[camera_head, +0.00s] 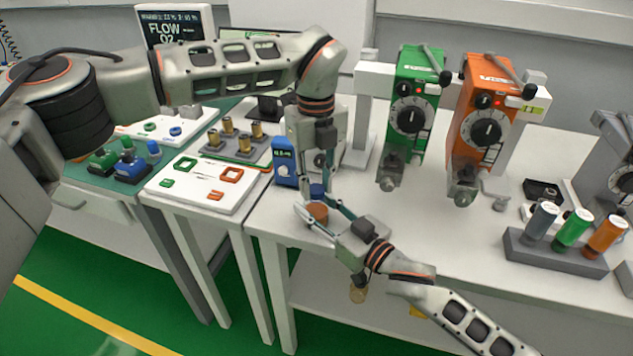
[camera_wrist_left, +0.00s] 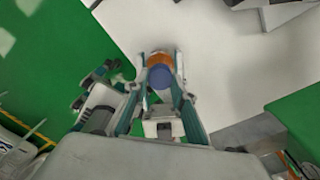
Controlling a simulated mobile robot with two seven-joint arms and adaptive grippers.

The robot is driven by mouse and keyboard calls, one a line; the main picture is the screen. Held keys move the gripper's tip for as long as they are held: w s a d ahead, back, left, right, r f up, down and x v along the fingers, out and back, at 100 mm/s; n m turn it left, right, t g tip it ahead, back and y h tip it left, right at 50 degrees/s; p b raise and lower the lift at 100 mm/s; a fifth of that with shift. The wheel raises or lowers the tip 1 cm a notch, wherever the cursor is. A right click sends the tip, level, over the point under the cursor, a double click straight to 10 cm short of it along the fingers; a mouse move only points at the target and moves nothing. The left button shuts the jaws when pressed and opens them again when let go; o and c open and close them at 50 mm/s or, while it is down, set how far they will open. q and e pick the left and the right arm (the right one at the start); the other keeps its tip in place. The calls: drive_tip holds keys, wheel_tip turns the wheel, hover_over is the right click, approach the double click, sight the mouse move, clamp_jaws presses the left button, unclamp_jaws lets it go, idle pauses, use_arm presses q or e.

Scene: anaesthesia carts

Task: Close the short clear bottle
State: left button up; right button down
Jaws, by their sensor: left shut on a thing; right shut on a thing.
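My left gripper (camera_head: 317,188) comes down from above and is shut on a blue cap (camera_head: 317,191). In the left wrist view the blue cap (camera_wrist_left: 160,77) sits between the left fingers (camera_wrist_left: 161,80). An orange-brown bottle (camera_head: 317,212) is just below the cap, and it also shows past the cap in the left wrist view (camera_wrist_left: 160,59). My right gripper (camera_head: 318,213) reaches in from the lower right and is shut on this bottle. Cap and bottle look closely lined up; I cannot tell whether they touch. Clear glass is not discernible.
A blue meter (camera_head: 285,161) stands just left of the grippers on the white table (camera_head: 420,260). Green (camera_head: 411,110) and orange (camera_head: 484,118) vaporizers stand behind on the right. A grey rack (camera_head: 553,256) holds several coloured bottles. A white board (camera_head: 203,182) lies at left.

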use_arm(q)
drive_tip(key=m, duration=0.5)
drive_tip(key=shift+m, duration=0.3)
drive_tip(key=m, duration=0.5)
drive_tip(key=shift+a, duration=0.1)
drive_tip(key=m, duration=1.2)
drive_tip(key=shift+w, duration=0.1)
use_arm(e)
drive_tip(key=shift+f, duration=0.1)
use_arm(q)
drive_tip(key=m, duration=1.5)
drive_tip(key=shift+f, duration=0.1)
drive_tip(key=m, duration=0.7)
drive_tip(key=o, duration=0.8)
